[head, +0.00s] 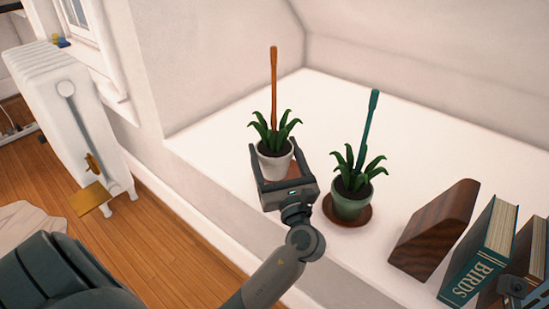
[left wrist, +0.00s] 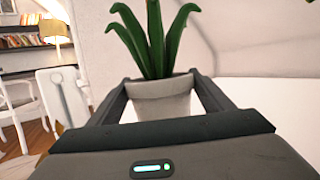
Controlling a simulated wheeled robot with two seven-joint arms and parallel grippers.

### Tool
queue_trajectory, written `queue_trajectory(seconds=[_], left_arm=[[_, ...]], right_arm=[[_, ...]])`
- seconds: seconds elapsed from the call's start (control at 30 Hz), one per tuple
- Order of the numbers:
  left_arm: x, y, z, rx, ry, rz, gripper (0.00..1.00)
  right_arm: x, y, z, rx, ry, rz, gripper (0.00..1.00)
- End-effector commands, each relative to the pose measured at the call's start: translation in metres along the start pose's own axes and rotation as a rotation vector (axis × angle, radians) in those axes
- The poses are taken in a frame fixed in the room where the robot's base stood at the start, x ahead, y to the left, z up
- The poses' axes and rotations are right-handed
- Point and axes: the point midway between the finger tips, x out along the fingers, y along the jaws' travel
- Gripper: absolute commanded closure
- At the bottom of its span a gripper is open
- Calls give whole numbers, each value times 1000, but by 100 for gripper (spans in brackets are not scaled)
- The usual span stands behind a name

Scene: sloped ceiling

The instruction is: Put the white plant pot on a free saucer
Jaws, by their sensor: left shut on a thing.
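The white plant pot (head: 274,166) holds a leafy green plant and an orange stake. My left gripper (head: 276,152) is shut on it, with one finger on each side. The left wrist view shows the pot (left wrist: 160,99) upright between the fingers (left wrist: 160,90). A brown patch, likely a saucer (head: 293,172), shows beside the pot's lower right; my gripper hides most of it. I cannot tell whether the pot touches it. A dark grey part at the lower right edge may be my right gripper (head: 512,287); its fingers cannot be made out.
A green pot (head: 350,203) with a teal stake stands on a brown saucer (head: 349,220) to the right. Further right are a dark wooden wedge (head: 432,232) and upright books (head: 482,250). The white ledge (head: 335,95) is clear behind the pots. A radiator (head: 65,120) stands at left.

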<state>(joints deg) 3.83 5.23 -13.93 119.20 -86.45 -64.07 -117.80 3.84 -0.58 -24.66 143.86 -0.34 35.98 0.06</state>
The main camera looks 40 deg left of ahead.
Motion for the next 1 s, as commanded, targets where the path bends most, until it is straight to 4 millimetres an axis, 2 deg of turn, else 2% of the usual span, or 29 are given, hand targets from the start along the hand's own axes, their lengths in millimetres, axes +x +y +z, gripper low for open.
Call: queue_trajectory(seconds=[0.1, 0.73, 0.77, 0.8, 0.83, 1.0], left_arm=[[-2, 0, -6, 0, -3, 1, 76], [-4, 0, -13, 0, -2, 1, 76], [-4, 0, -14, 1, 0, 0, 24], [-4, 0, -14, 0, 0, 0, 15], [-4, 0, -14, 0, 0, 1, 8], [-4, 0, -14, 0, 0, 1, 8]], right_arm=[[0, -3, 2, 8, 6, -2, 62], [0, -2, 2, 8, 4, -2, 62], [0, -2, 2, 7, 4, -2, 62], [0, -2, 2, 7, 4, -2, 62], [0, -2, 2, 7, 4, -2, 62], [0, -2, 2, 7, 3, -3, 62]])
